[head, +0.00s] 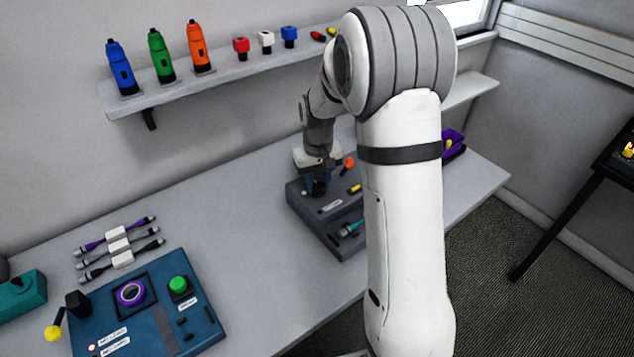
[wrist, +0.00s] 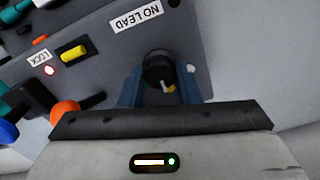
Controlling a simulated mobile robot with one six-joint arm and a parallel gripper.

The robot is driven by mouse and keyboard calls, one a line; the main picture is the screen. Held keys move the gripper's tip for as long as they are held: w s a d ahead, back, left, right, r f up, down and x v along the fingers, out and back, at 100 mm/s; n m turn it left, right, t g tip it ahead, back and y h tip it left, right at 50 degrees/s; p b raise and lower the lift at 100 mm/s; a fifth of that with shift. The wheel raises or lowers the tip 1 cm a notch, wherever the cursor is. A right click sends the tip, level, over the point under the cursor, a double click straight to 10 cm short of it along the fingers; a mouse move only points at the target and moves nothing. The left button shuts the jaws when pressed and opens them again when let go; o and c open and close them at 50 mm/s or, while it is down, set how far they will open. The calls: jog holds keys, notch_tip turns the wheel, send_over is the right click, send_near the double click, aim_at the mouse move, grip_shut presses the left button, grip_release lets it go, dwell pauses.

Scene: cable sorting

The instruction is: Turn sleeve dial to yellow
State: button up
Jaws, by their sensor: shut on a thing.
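The sleeve dial (wrist: 157,68) is a round black knob on a dark grey box (head: 330,240). In the wrist view my gripper (wrist: 160,92) has its blue fingers on both sides of the dial and is shut on it. A white pointer line shows at the dial's lower edge, beside a small yellow mark (wrist: 172,87). A white mark (wrist: 191,68) sits right of the dial. The fingers hide other marks, if there are any. In the head view my gripper (head: 317,186) is down at the box's far left part, and the dial is hidden there.
A blue panel (head: 150,310) with a green button (head: 178,284) stands at front left. Bare table lies between.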

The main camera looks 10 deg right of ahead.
aim_at(318, 184)
dwell(0.5)
jog(key=o, duration=1)
jog(key=shift+r+b, duration=0.35)
jog(key=shift+r, duration=3.55)
